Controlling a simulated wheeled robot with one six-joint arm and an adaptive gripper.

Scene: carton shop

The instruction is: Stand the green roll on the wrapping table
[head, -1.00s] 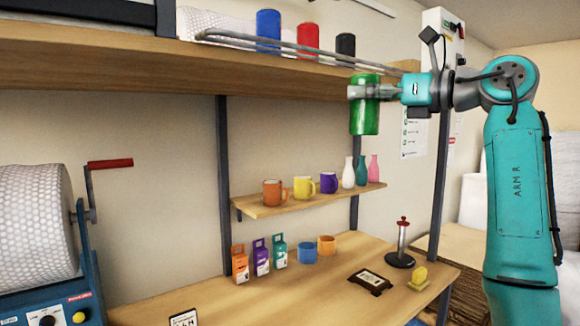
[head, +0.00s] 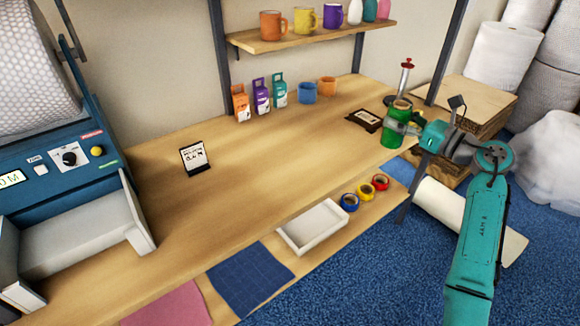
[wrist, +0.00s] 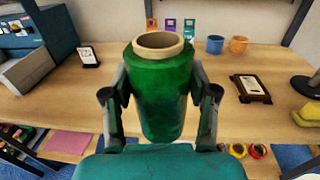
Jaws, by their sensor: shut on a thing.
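The green roll (head: 396,125) is upright in my gripper (head: 405,128), at the right front edge of the wrapping table (head: 240,180). In the wrist view the green roll (wrist: 160,90) fills the middle, its hollow tan core showing at the top. The fingers of my gripper (wrist: 160,108) are shut on it from both sides. The wrapping table (wrist: 195,110) spreads behind the roll in that view. I cannot tell how far the roll's lower end is from the table.
A dark framed plate (head: 364,120) and a red-topped stand (head: 404,80) are close to the roll. Several small boxes and two mugs line the table's back. A small sign (head: 194,157) stands left, beside the bubble-wrap machine (head: 60,150). The table's middle is clear.

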